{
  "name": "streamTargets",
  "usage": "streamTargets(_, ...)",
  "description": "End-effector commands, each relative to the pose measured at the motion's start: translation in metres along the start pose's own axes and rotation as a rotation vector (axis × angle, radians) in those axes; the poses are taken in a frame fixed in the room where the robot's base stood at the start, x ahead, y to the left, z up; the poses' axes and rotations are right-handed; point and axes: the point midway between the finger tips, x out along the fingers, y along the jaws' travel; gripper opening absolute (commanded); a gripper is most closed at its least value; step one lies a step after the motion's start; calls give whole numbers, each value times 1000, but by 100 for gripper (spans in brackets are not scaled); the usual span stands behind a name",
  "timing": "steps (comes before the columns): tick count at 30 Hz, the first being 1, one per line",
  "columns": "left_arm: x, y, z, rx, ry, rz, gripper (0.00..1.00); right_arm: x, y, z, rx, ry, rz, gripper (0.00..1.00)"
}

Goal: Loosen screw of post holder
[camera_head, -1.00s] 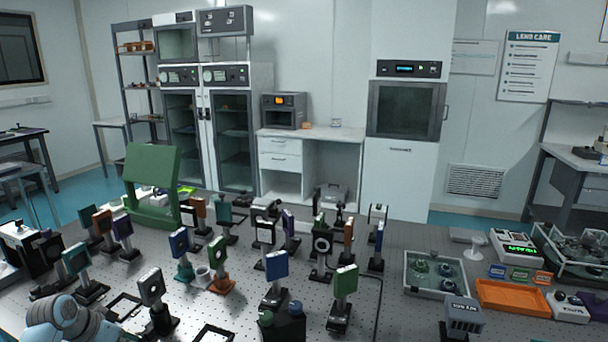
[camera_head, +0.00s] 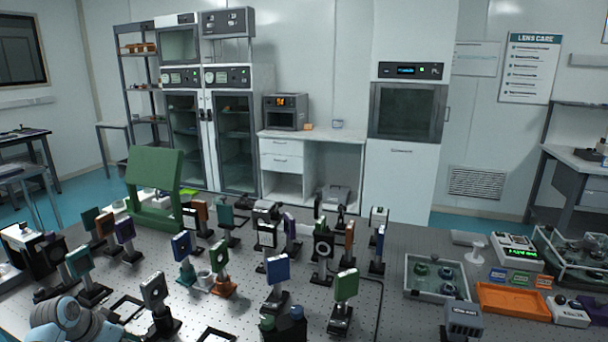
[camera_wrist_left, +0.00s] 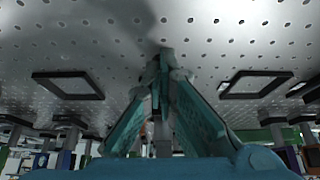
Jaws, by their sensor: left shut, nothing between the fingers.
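Several optical mounts stand on posts and post holders on the perforated table (camera_head: 390,320). The nearest to my left arm is a black mount with a pale face (camera_head: 155,289), its post holder (camera_head: 162,324) below it at the bottom of the head view. No screw can be made out. In the left wrist view my left gripper (camera_wrist_left: 163,58) is shut and empty, with its teal fingers meeting at the tips close to the table surface. A grey post (camera_wrist_left: 148,132) shows partly between and behind the fingers. Which post holder is meant cannot be told. My right gripper is in no view.
Green (camera_head: 343,288) and blue (camera_head: 278,270) mounts crowd the table's middle. A grey tray (camera_head: 434,277) and an orange tray (camera_head: 513,300) lie at right. A large green stand (camera_head: 154,180) stands at the back left.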

Motion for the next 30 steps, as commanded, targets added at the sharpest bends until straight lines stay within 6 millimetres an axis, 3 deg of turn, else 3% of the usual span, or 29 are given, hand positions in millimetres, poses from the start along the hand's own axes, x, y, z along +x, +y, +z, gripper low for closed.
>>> streamTargets(30, -1, -13, 0, 0, -1, 1, 0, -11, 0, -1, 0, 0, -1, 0)
